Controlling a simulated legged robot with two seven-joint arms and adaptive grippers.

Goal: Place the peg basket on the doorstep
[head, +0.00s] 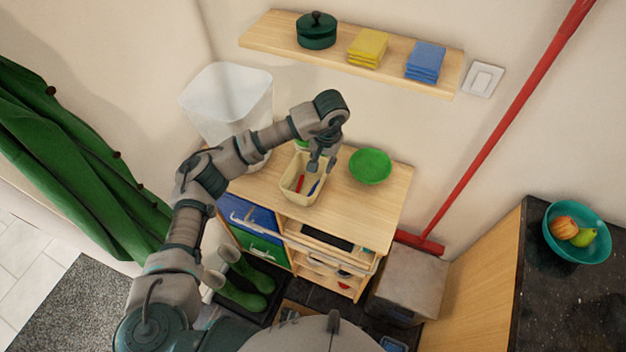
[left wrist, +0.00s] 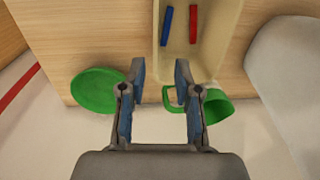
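The peg basket (head: 292,196) is a cream, open tub on the wooden cabinet top, with a red and a blue peg inside. It also shows in the left wrist view (left wrist: 222,40). My left gripper (head: 318,168) is at the basket's far end, pointing down. In the left wrist view its two fingers (left wrist: 160,72) are spread with a gap between them, near the basket's end wall. I cannot tell whether they touch it. A grey speckled slab or mat (head: 72,308), possibly the doorstep, lies on the floor at the lower left. My right gripper is not in view.
A green plate (head: 370,166) lies right of the basket. A green mug (left wrist: 215,106) stands close by the fingers. A translucent white bin (head: 228,100) is behind left. Green boots (head: 242,290) stand below the cabinet. A red pole (head: 500,125) leans right.

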